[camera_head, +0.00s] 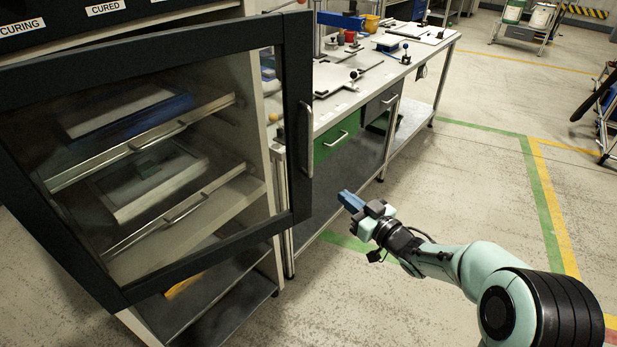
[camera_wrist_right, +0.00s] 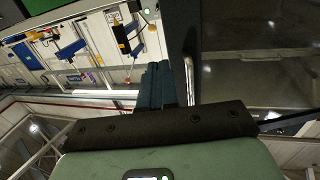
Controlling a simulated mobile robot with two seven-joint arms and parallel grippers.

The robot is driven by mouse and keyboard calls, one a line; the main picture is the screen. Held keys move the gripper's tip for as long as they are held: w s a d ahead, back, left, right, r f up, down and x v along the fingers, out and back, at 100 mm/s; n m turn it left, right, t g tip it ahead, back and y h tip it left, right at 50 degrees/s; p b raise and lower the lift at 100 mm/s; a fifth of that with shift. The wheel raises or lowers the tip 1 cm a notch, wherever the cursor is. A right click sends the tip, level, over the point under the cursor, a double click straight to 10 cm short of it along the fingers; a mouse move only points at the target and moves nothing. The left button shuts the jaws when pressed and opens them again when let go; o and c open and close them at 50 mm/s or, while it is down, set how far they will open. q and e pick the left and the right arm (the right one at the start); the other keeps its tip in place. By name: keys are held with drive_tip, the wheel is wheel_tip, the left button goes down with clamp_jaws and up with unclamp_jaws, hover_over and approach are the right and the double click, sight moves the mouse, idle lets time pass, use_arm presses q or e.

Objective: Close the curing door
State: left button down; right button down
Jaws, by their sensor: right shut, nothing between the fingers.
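The curing door (camera_head: 297,120) is a dark-framed glass door with a metal bar handle (camera_head: 306,140) on its right side. It stands ajar in front of the cabinet, and the shelves show through its glass. My right gripper (camera_head: 345,197) is shut and empty, a little to the right of the door's lower right corner and apart from it in the head view. In the right wrist view the shut blue fingers (camera_wrist_right: 157,84) lie beside a dark upright frame (camera_wrist_right: 183,50) with glass to its right. My left gripper is not in view.
The cabinet (camera_head: 265,170) holds trays on shelves, with "CURING" and "CURED" labels above. A workbench (camera_head: 345,95) with tools and a green drawer (camera_head: 335,135) stands behind the door. The floor (camera_head: 470,190) to the right is clear.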

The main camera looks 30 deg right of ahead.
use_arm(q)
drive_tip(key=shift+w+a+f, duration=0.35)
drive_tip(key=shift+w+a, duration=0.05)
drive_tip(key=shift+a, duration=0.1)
use_arm(e)
drive_tip(key=w+a, duration=0.1)
drive_tip(key=w, duration=1.3)
drive_tip(key=shift+a+r, duration=0.4)
